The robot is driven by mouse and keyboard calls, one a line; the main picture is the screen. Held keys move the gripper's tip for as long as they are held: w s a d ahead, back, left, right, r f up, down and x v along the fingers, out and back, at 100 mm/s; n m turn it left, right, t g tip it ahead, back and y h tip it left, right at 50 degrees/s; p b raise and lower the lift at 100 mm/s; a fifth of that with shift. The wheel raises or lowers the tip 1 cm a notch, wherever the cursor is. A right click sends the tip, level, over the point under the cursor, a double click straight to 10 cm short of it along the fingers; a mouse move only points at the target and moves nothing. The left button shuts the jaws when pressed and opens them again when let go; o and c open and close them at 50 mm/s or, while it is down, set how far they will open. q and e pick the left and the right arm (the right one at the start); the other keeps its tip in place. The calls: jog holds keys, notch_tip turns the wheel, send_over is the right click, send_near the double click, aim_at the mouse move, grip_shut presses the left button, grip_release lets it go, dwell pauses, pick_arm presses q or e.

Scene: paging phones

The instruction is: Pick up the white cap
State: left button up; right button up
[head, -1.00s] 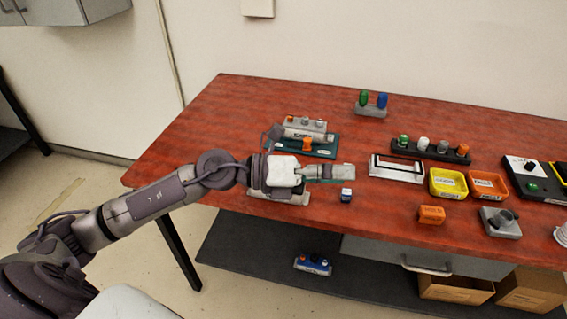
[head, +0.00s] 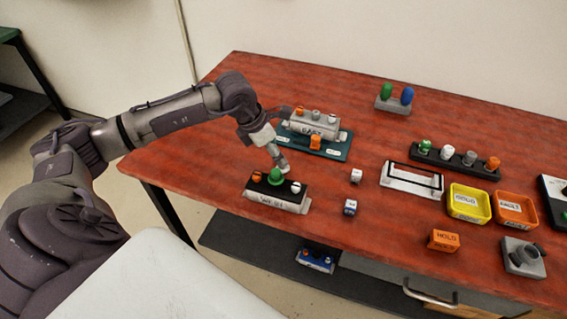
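White pieces show in several places, and I cannot tell which is the white cap. A white-topped piece (head: 295,187) sits at the right end of the black-topped front unit (head: 262,198), beside a green knob (head: 276,175). A white cap-like piece (head: 447,152) stands in the dark rack (head: 430,160), between green and grey ones. My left gripper (head: 284,168) points down just behind the front unit, near the green knob. Its fingers look narrow and their opening is unclear. My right gripper is out of view.
Behind my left gripper stands a grey unit on a teal base (head: 325,152) with an orange piece. Yellow (head: 468,203) and orange (head: 515,210) trays, an orange block (head: 443,240) and a white black-framed plate (head: 411,181) lie to the right. The red table (head: 210,165) is clear at left.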

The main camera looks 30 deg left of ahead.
pick_arm(q)
jog(key=shift+p+x, duration=0.5)
jog(key=shift+x, duration=0.45)
jog(key=x, duration=0.1)
jog(key=p+x, duration=0.1)
jog(key=x, duration=0.1)
jog(key=shift+w+d+f, duration=0.1)
jog(key=shift+w+f, duration=0.1)
jog(key=shift+w, duration=0.1)
jog(key=shift+f, duration=0.2)
jog(key=c, duration=0.7)
jog(key=shift+c, duration=1.1)
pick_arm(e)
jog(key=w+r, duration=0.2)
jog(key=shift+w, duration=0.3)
